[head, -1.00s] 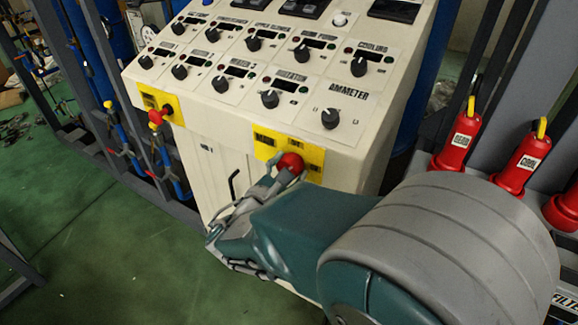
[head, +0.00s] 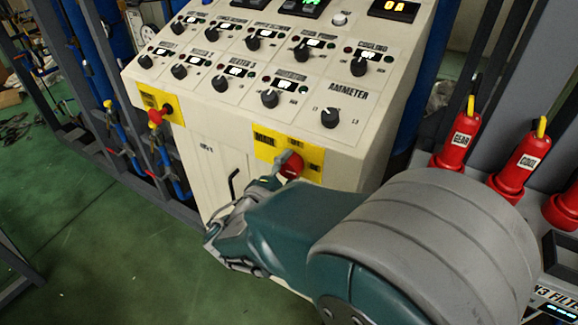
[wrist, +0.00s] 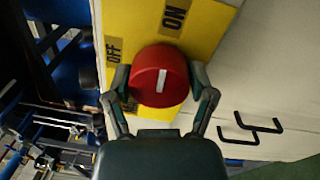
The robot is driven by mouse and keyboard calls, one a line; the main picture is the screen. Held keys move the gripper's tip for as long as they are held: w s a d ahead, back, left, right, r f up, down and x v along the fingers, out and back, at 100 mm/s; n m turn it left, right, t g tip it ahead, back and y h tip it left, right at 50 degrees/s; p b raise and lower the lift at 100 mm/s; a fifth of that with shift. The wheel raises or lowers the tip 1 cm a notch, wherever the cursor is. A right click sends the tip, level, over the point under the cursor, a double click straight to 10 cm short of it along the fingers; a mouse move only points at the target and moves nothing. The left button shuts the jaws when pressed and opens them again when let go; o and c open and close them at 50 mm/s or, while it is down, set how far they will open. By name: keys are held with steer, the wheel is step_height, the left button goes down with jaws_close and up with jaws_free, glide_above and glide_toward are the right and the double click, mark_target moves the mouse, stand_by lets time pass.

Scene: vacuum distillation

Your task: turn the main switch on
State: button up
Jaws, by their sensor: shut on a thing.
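The main switch is a red round knob (wrist: 159,76) on a yellow plate (wrist: 215,20) marked OFF and ON. In the wrist view the white line on the knob points up, roughly toward the ON label. In the head view the knob (head: 292,166) is on the front of the cream control panel, partly hidden by my gripper. My gripper (wrist: 160,84) is shut on the knob, with one finger on each side of it. In the head view my gripper (head: 278,172) reaches the knob from the lower left.
The cream control panel (head: 200,108) carries rows of black knobs and lit displays. A second red knob (head: 156,117) on a yellow plate is at its left. Red valves (head: 456,145) stand at right. Black handles (wrist: 252,124) are beside the switch in the wrist view.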

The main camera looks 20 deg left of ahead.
steer(key=shift+f+m, duration=0.3)
steer(key=shift+m, duration=0.2)
steer(key=o, duration=1.1)
steer(key=shift+c, duration=0.2)
steer(key=shift+r, duration=0.1)
steer(key=shift+s, duration=0.2)
steer(key=v, duration=1.1)
steer(key=shift+s+a, duration=0.15)
steer(key=shift+s, duration=0.15)
steer(key=shift+s, duration=0.1)
